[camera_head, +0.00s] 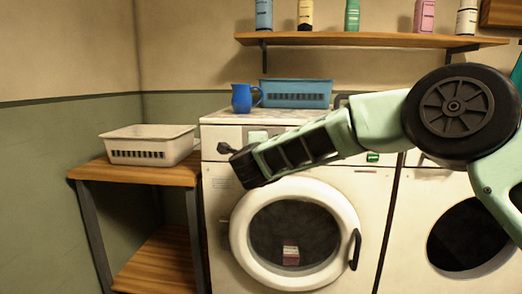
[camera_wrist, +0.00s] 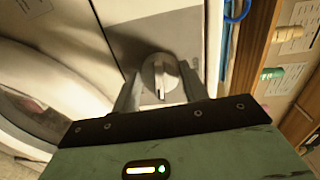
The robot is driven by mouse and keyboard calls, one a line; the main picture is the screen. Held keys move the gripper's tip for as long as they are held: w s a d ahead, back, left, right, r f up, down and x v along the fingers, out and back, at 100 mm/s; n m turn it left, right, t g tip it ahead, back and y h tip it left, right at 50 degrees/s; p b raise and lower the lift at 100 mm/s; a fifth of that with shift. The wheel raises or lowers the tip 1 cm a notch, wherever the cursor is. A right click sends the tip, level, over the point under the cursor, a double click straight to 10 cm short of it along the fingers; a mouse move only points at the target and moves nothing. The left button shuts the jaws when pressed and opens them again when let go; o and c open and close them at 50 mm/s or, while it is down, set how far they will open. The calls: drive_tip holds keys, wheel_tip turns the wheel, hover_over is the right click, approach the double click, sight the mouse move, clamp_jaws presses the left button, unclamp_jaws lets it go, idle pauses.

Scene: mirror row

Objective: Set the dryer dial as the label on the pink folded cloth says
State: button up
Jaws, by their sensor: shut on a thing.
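The dial (camera_wrist: 158,70) is a pale round knob on a grey panel, with a dark mark at its lower edge in the wrist view. My gripper (camera_wrist: 163,82) has one finger on each side of it and is shut on it. In the head view my gripper (camera_head: 226,150) is at the upper left of the front of the dryer (camera_head: 365,205). A small pinkish thing with a pale patch (camera_head: 290,255) shows behind the round door glass. It may be the folded cloth; its label is too small to read.
A blue jug (camera_head: 241,98) and a blue basket (camera_head: 296,93) stand on the machine. A white basket (camera_head: 150,145) is on a wooden side table (camera_head: 140,174) at left. A shelf (camera_head: 370,41) with several bottles hangs above. A second machine (camera_head: 421,225) is at right.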

drive_tip(key=shift+f, duration=0.15)
drive_tip(key=o, duration=1)
drive_tip(key=shift+s, duration=0.1)
drive_tip(key=s, duration=0.5)
drive_tip(key=s+r, duration=0.1)
drive_tip(key=s, duration=1.1)
drive_tip(key=shift+s+a+r, duration=0.1)
drive_tip(key=shift+a+r, duration=0.05)
drive_tip(key=shift+r, duration=0.15)
